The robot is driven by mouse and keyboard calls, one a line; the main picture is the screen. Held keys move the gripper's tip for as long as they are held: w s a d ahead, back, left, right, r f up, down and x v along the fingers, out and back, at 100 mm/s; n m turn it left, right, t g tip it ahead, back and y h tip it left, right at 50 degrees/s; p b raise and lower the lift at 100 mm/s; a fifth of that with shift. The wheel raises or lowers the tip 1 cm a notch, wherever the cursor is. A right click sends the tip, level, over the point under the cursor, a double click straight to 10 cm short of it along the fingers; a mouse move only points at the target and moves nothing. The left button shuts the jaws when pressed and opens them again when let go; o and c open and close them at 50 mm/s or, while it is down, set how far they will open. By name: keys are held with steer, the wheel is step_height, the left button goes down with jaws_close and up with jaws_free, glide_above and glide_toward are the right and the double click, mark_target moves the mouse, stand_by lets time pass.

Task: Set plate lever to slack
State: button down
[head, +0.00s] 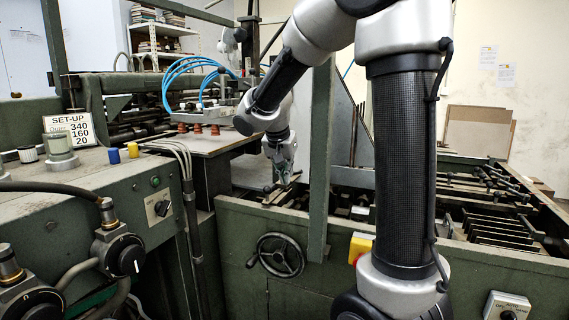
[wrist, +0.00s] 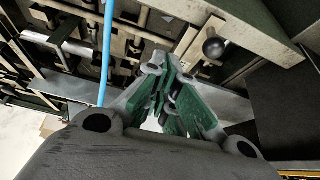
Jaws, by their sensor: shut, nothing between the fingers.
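A black ball knob (wrist: 213,47), which looks like the end of the plate lever, shows in the wrist view beside a pale metal bar. Its setting cannot be read from here. My gripper (wrist: 170,78) is shut and empty, with green pads on its fingers. In the wrist view the knob is up and to the right of the fingertips, and a gap shows between them in the picture. In the head view my gripper (head: 284,178) points down over the left end of the machine bed. The lever is too small there to make out surely.
A green upright post (head: 320,150) stands just right of my gripper. A handwheel (head: 281,255) is on the front panel below. Blue hoses (head: 190,72) arch at the left, and one blue hose (wrist: 106,50) crosses the wrist view. A set-up card (head: 69,130) stands on the left cabinet.

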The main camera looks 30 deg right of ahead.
steer(key=shift+w+d+f, duration=0.4)
steer(key=shift+w+d, duration=0.2)
steer(key=shift+d, duration=0.1)
steer(key=shift+w+d+f, duration=0.35)
steer(key=shift+w+d, duration=0.25)
steer(key=shift+d, duration=0.05)
steer(key=shift+w+d+f, duration=0.4)
steer(key=shift+w+d, duration=0.2)
steer(key=shift+d, duration=0.1)
